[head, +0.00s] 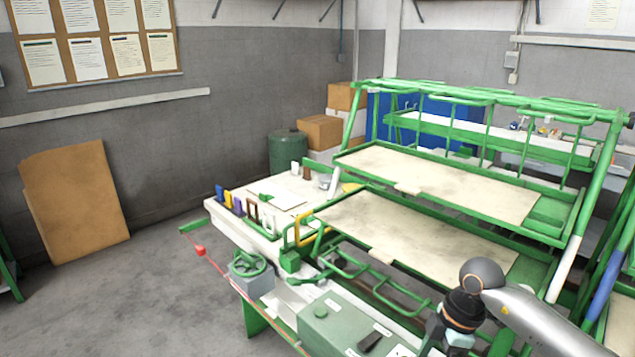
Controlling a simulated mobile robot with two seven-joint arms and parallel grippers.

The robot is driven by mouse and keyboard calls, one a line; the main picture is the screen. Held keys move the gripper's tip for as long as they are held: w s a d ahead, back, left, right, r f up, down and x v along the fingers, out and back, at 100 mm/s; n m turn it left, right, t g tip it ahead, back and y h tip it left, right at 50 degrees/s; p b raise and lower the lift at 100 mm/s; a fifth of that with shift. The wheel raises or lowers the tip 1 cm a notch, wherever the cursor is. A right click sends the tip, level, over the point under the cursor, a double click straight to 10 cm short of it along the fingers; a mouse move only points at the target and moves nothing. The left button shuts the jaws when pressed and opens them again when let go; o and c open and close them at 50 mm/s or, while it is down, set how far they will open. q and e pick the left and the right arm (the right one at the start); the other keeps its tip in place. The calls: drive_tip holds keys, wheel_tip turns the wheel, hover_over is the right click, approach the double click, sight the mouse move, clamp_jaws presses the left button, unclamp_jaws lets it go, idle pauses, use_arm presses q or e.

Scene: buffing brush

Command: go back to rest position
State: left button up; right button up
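My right arm (530,318) comes in from the lower right, with a round dark joint and a black wrist-like part below it at the bottom edge. Its gripper fingers do not show. My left arm and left gripper are out of the picture. No buffing brush can be made out.
A green-framed rack with pale shelf boards (445,187) stands close on the right, near my arm. A white bench (222,218) with small coloured parts, a handwheel (248,264) and a green box (345,325) lie in front. Grey floor (150,290) is clear at left.

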drive_tip(key=s+a+f+n+y, duration=0.1)
drive_tip(key=s+a+n+y, duration=0.15)
drive_tip(key=a, duration=0.35)
drive_tip(key=s+a+f+n+y, duration=0.1)
drive_tip(key=s+a+y, duration=0.1)
drive_tip(key=a+y, duration=0.35)
drive_tip(key=s+a+r+t+y, duration=0.1)
drive_tip(key=a+r+t+y, duration=0.15)
drive_tip(key=a, duration=0.25)
drive_tip(key=s+a+r+t+y, duration=0.1)
drive_tip(key=a+r+y, duration=0.3)
drive_tip(key=a, duration=0.1)
drive_tip(key=d+f+m+t+h, duration=1.1)
drive_tip(key=m+t, duration=0.1)
drive_tip(key=m, duration=0.4)
drive_tip(key=s+d+f+m+g+h, duration=0.1)
drive_tip(key=s+d+f+g+h, duration=0.1)
drive_tip(key=s+f, duration=0.4)
drive_tip(key=s+d+f+m+g+h, duration=0.1)
drive_tip(key=s+d+f+g+h, duration=0.1)
drive_tip(key=s+f+g, duration=0.2)
wheel_tip(320, 180, down, 2)
drive_tip(key=shift+s+f, duration=0.25)
drive_tip(key=shift+s, duration=0.85)
drive_tip(key=shift+c, duration=0.3)
